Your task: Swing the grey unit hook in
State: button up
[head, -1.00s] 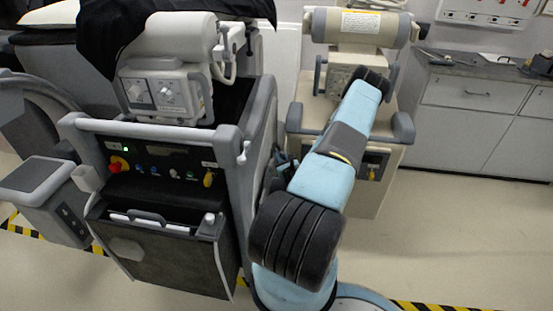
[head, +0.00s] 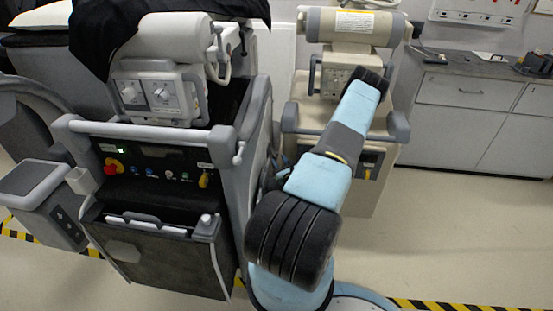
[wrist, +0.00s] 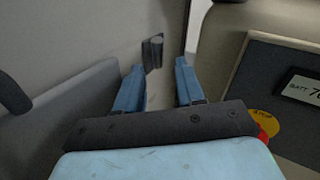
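In the wrist view my gripper (wrist: 159,68) is open, with its two blue fingers apart and nothing between them. A small dark grey upright piece, which looks like a hook (wrist: 153,52), stands out from a pale panel just beyond the fingertips, nearer the left finger. No contact shows. In the head view the grey unit (head: 165,207) stands at the left, with a white front bar, a red stop button and a drawer-like front. My gripper is not clear in the head view; my arm hides part of the gap between the units. I cannot make out the hook there.
A beige unit (head: 345,110) stands right of the grey unit, behind my arm. In the wrist view a dark panel with a battery display (wrist: 303,88) and a yellow disc (wrist: 264,122) is close on the right. Open floor (head: 450,235) lies at the right.

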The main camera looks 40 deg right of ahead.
jog(key=v, duration=1)
jog(key=shift+c, duration=0.5)
jog(key=shift+d, duration=0.2)
jog(key=shift+c, duration=0.7)
jog(key=d+n+t+y, duration=0.1)
jog(key=d+n, duration=0.1)
jog(key=n, duration=0.1)
jog(key=w+d+n+t+y, duration=0.1)
jog(key=d+n+y, duration=0.1)
jog(key=n, duration=0.1)
jog(key=d+f+n+t+y, duration=0.1)
jog(key=d+n, duration=0.1)
jog(key=shift+w+d+f+n+y, duration=0.1)
jog(key=shift+w+d+n+y, duration=0.1)
jog(key=shift+d+n+y, duration=0.2)
grip_shut()
jog(key=s+d+f+n+y, duration=0.2)
jog(key=d+n+y, duration=0.5)
jog(key=n, duration=0.4)
jog(key=w+a+r+n+g+y, duration=0.1)
jog(key=w+a+r, duration=0.1)
jog(key=w+a, duration=0.5)
jog(key=shift+w+a+r+n+y, duration=0.3)
jog(key=shift+w+n, duration=0.1)
jog(key=shift+w, duration=1.15)
